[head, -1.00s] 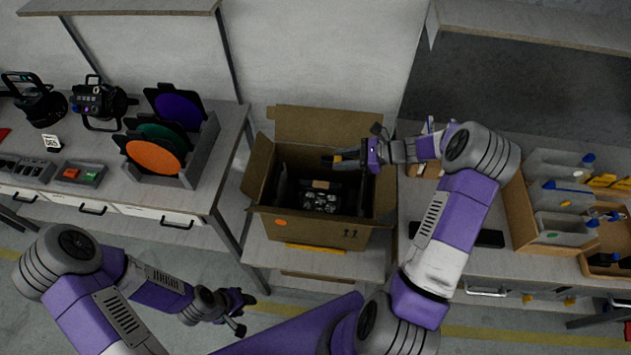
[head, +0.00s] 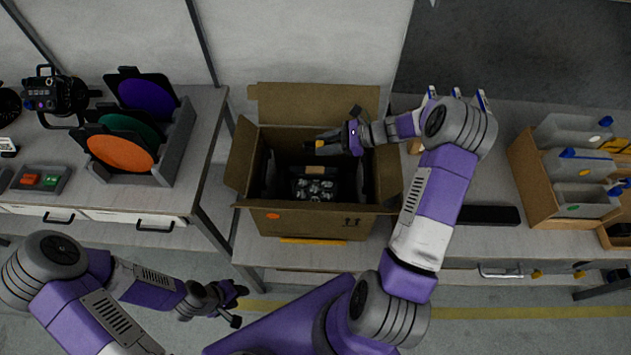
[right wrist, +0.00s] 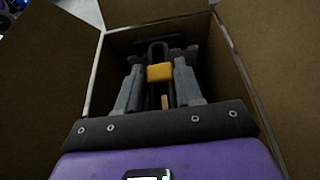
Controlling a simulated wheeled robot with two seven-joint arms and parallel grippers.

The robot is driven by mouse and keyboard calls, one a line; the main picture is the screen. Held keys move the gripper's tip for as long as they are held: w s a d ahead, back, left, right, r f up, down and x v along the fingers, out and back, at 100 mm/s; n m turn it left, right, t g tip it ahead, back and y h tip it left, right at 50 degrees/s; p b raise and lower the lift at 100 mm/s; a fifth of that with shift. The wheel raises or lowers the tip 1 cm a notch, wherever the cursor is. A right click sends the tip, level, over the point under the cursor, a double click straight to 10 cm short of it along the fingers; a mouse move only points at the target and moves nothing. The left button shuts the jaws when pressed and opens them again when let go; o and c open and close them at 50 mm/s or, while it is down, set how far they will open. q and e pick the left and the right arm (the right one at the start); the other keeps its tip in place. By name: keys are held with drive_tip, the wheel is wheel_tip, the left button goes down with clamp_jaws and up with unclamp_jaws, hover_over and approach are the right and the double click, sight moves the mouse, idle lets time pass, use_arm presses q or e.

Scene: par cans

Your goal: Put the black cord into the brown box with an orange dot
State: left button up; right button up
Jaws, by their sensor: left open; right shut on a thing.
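The brown box (head: 300,222) stands open on the low table in the middle of the head view, its orange dot (head: 273,216) on the front wall. My right gripper (head: 322,147) is over the box opening, shut on a dark thing with a yellow band, apparently the black cord (right wrist: 157,52). In the right wrist view the yellow band lies between the fingers, with the box walls around them. The cord's full shape is hard to see against the dark inside. My left gripper (head: 232,305) is open and empty, low in front of the left table.
A black lamp (head: 315,188) with several lenses lies inside the box. Colored discs (head: 122,152) stand in a rack on the left table. An open carton (head: 538,190) of grey bins and a black flat case (head: 488,215) are on the right table.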

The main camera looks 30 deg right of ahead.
drive_tip(key=shift+f+b, duration=2.05)
drive_tip(key=shift+f, duration=0.7)
drive_tip(key=o, duration=1.2)
drive_tip(key=v, duration=0.7)
drive_tip(key=shift+d+r+p, duration=0.15)
drive_tip(key=shift+d+p, duration=0.1)
drive_tip(key=shift+p, duration=0.15)
